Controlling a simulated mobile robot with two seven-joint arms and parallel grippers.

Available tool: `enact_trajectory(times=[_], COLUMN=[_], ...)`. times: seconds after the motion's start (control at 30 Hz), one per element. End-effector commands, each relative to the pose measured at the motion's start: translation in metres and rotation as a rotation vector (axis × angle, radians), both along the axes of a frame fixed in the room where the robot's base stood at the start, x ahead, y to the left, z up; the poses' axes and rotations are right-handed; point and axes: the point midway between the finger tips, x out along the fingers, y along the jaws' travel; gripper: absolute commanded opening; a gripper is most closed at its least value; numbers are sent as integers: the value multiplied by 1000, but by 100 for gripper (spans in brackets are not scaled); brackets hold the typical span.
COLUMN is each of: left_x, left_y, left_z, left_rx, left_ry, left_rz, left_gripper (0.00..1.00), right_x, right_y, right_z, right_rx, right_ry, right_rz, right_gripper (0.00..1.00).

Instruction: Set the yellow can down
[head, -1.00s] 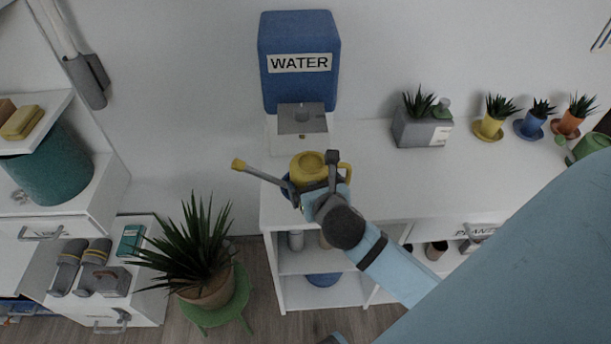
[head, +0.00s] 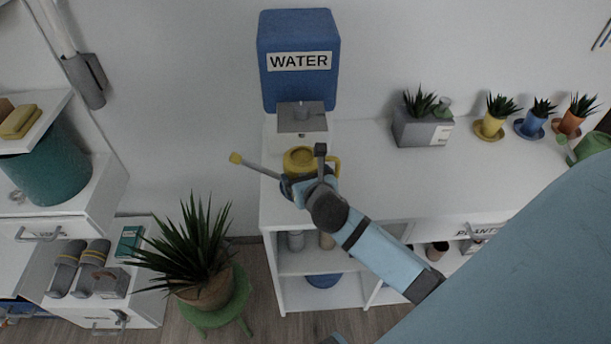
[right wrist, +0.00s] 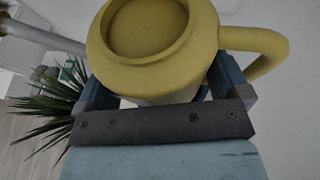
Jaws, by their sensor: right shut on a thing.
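The yellow can (head: 300,159) is a watering can with a round opening, a handle on the right and a long grey spout with a yellow tip on the left. My right gripper (head: 303,181) is shut on its body at the near side. The can is upright over the left end of the white shelf desk (head: 370,180), in front of the blue water dispenser (head: 299,60). I cannot tell whether its base touches the desk. In the right wrist view the can (right wrist: 155,45) fills the space between the fingers (right wrist: 160,95). My left gripper is not in view.
A grey planter (head: 420,131) and small potted plants, including a yellow pot (head: 490,127), stand along the back of the desk. The desk top right of the can is clear. A large potted plant (head: 210,290) on a green stool (head: 222,316) stands at the lower left.

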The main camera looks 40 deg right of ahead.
Motion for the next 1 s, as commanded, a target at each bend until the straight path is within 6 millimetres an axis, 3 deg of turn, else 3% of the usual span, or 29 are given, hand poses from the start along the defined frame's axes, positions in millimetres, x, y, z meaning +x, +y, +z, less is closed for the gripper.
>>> enact_trajectory(times=[0.37, 0.8, 1.0], left_x=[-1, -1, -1], left_y=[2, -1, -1], left_z=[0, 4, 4], left_rx=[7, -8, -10], left_ry=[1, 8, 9], left_rz=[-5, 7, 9], left_gripper=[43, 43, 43], right_x=[-3, -79, -102], right_y=[1, 23, 30], right_z=[3, 36, 45], right_rx=[1, 2, 1], right_ry=[1, 1, 2], right_rz=[1, -1, 0], right_gripper=[100, 100, 100])
